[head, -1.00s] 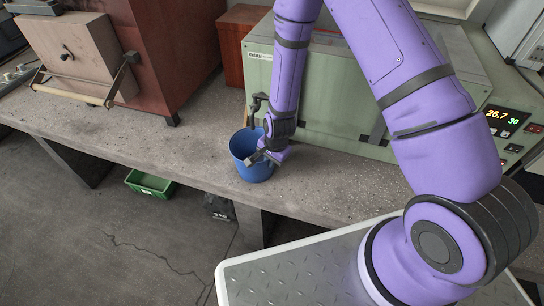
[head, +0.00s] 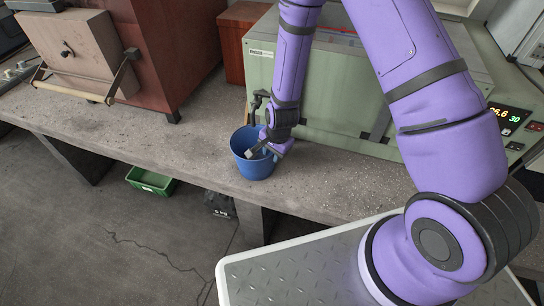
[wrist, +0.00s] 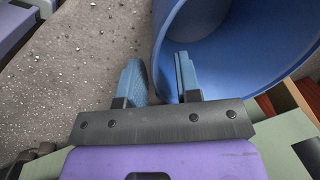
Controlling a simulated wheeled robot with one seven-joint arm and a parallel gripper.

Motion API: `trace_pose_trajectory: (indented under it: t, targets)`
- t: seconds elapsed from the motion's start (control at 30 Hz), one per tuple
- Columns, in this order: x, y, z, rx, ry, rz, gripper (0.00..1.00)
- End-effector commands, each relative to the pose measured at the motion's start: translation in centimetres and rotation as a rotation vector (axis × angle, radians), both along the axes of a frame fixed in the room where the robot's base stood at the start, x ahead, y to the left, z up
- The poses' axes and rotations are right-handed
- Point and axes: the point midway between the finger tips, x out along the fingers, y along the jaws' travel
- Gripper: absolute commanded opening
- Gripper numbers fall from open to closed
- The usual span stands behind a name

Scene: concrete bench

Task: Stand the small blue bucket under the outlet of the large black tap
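The small blue bucket (head: 250,167) stands upright on the concrete bench, near its front edge. The large black tap (head: 257,97) is on the front of the green machine, with its lower end just above the bucket's far rim in the head view. I cannot tell whether the outlet is directly over the opening. My gripper (wrist: 160,80) is open at the bucket's rim. In the wrist view one blue finger is outside the bucket wall (wrist: 228,70) and the other inside, with a gap visible beside the wall. My arm hides part of the bucket's right side.
The green machine (head: 345,88) stands behind the bucket, with a lit display at right. A red-brown furnace-like box (head: 165,50) stands at left. The bench (head: 195,150) is clear on both sides of the bucket. A green tray (head: 150,181) lies on the floor.

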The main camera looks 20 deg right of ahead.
Motion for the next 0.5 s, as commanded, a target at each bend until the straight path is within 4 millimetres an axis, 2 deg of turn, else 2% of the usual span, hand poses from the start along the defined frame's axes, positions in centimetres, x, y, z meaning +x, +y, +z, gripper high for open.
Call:
trace_pose_trajectory:
  t: [0.3, 0.5]
  targets:
    - [-0.6, -0.5, 5.4, 0.0, -0.004, 0.0, 0.31]
    - [-0.9, -0.8, 7.8, 0.0, -0.003, -0.001, 0.31]
